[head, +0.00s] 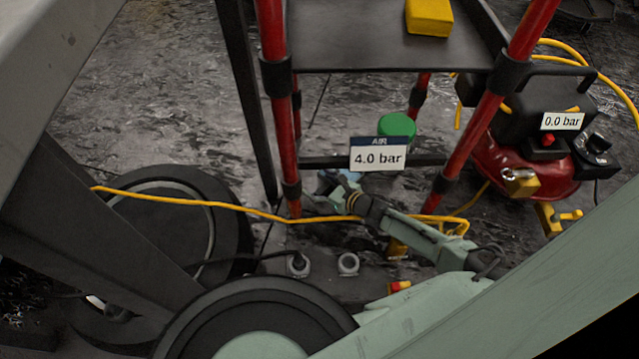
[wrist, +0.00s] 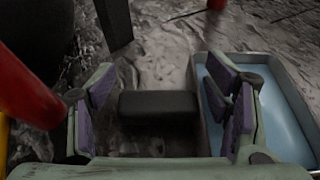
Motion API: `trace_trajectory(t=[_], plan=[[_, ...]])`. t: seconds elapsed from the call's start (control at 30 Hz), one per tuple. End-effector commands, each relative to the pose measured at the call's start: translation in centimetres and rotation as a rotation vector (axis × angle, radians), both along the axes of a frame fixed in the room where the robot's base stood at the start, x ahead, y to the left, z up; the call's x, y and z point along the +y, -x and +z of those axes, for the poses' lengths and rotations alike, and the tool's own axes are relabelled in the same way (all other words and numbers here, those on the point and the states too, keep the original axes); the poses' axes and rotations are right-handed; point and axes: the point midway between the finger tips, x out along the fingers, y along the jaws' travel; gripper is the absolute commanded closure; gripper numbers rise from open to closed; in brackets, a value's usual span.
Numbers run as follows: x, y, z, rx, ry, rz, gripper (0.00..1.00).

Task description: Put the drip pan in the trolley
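The drip pan (wrist: 282,115) looks like a shallow pale-blue tray with a grey rim, on the floor at the right of the wrist view. In the head view only a small bluish patch (head: 326,184), probably the pan, shows by my gripper (head: 343,190). In the wrist view my gripper (wrist: 165,110) is open and low over the floor. Its right finger overlaps the pan's left side, and its left finger is outside the pan. Contact cannot be told. A rack with red posts and a black shelf (head: 385,48), seemingly the trolley, stands above and behind my gripper.
A yellow block (head: 429,17) sits on the shelf. A yellow hose (head: 235,208) crosses near my gripper. A red compressor (head: 530,165) stands at the right. A green-topped thing (head: 397,126) is behind the "4.0 bar" sign (head: 378,156). A red post (wrist: 28,90) is left of my gripper.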

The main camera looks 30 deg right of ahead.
Motion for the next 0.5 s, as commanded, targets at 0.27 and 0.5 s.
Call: trace_trajectory(t=[0.27,0.5], plan=[[0.0,0.0,0.0,0.0,0.0,0.0,0.24],[-0.5,1.2,1.0,0.0,0.0,-0.002,0.24]])
